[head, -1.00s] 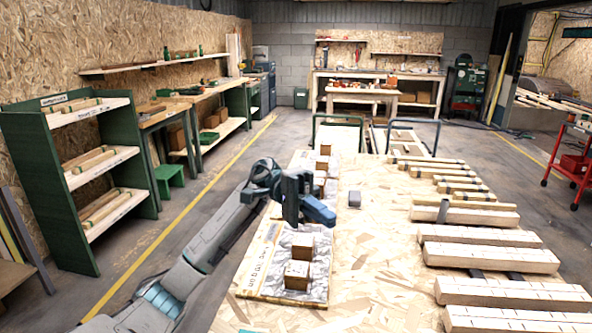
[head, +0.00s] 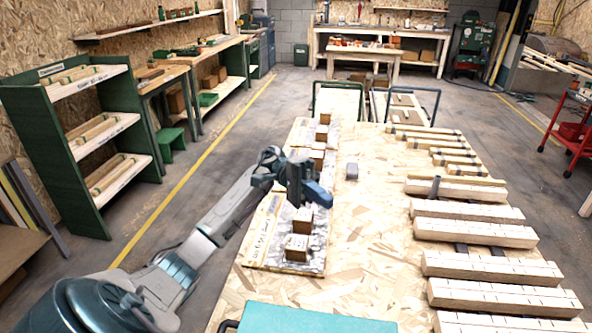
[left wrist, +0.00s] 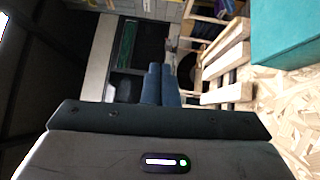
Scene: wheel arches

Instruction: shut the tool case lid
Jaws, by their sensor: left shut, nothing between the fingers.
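A teal flat-topped thing, which looks like the tool case (head: 305,318), is cut off by the bottom edge of the head view. Only its far part shows, so I cannot tell how its lid stands. A teal block (left wrist: 287,32), probably the same case, shows at the upper right of the left wrist view. My left gripper (head: 319,195) is shut and empty above the wooden table, beyond the case and well apart from it. Its two fingers (left wrist: 160,84) are together in the left wrist view. My right gripper is not in view.
The chipboard table (head: 365,235) has bare room in its middle. Wooden bars (head: 490,265) lie along its right side. Brown blocks (head: 298,247) stand on a board along its left side, below my left gripper. A small grey object (head: 352,171) lies beyond the gripper.

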